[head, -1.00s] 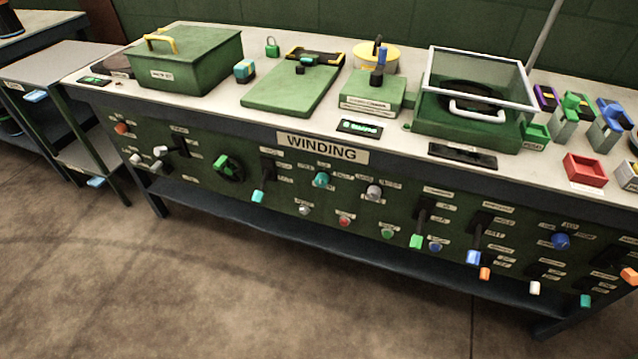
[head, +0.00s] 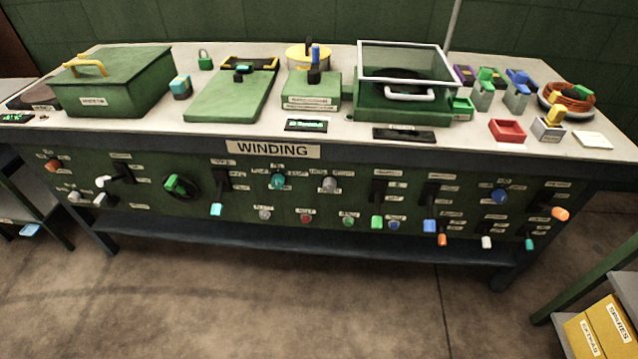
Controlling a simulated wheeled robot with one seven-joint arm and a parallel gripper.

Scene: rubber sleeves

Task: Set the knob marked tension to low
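The green front panel (head: 250,205) of the winding bench carries several round knobs and levers with small white labels, too blurred to read, so I cannot tell which knob is marked tension. A teal knob (head: 278,181) and a grey knob (head: 329,184) sit side by side below the WINDING sign (head: 273,149), with labels around them. A large black dial with a green grip (head: 180,187) is to their left. A blue knob (head: 499,196) is on the right part of the panel. My gripper is not in view.
Levers with teal (head: 216,210), green (head: 377,222) and blue (head: 430,226) ends stick out of the panel. The bench top (head: 335,130) holds a green box (head: 115,85) and a glass-lidded case (head: 400,100). A shelf with yellow boxes (head: 600,325) stands at right. The floor in front is clear.

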